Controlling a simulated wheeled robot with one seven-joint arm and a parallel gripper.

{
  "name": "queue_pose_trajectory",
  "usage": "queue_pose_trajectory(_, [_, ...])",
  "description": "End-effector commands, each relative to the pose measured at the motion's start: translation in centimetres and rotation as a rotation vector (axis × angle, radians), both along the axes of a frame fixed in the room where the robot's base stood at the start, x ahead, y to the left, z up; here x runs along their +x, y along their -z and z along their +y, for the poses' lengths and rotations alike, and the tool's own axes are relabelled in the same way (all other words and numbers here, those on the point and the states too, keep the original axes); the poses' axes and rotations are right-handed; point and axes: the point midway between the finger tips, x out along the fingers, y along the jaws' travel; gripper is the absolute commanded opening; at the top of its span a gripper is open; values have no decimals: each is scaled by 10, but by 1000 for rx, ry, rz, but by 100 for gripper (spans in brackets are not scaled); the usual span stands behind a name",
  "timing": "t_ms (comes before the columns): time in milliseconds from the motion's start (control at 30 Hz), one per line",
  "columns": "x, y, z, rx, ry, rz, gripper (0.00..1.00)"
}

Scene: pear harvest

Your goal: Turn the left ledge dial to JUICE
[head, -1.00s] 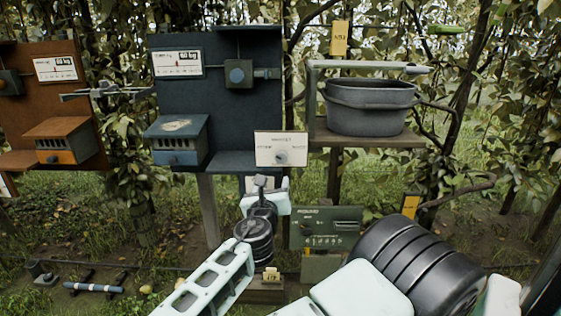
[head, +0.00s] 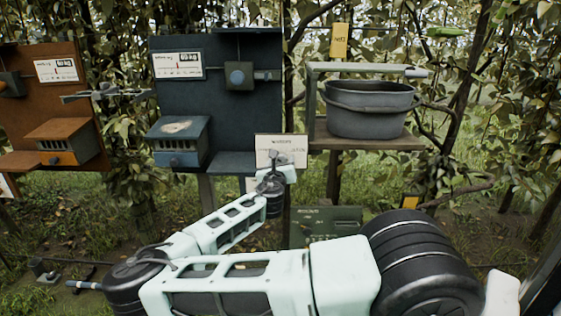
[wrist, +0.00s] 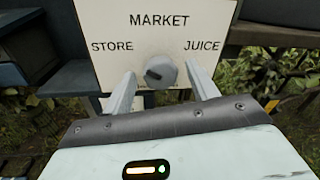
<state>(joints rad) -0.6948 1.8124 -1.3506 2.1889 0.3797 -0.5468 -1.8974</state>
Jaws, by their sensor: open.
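A white dial plate (wrist: 115,50) fills the upper wrist view, with STORE at left, MARKET at top and JUICE at right. Its round grey knob (wrist: 161,71) sits in the middle below MARKET. A dark mark shows on the knob's left part; I cannot tell exactly which label it faces. My gripper (wrist: 163,84) is open, with one finger on each side of the knob and none clearly touching it. In the head view the plate (head: 268,142) stands at the right end of the blue ledge, and my gripper (head: 284,168) covers its lower part.
A blue board with a scale (head: 215,110) stands left of the plate. A grey tub (head: 368,108) sits on a wooden shelf to the right, under a grey bar. A green panel (head: 335,222) is low behind my arm. A rust-brown board (head: 85,100) stands far left.

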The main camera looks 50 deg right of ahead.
Motion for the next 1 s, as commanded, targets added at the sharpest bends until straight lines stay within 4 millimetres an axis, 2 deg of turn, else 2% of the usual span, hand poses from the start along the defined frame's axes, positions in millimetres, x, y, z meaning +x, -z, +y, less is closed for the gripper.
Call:
queue_pose_trajectory(333, [3,0,-4,1,0,-1,58])
queue_pose_trajectory(367, [3,0,-4,1,0,-1,53])
queue_pose_trajectory(500, [2,0,-4,1,0,-1,14])
queue_pose_trajectory(1000, [2,0,-4,67,2,-78,15])
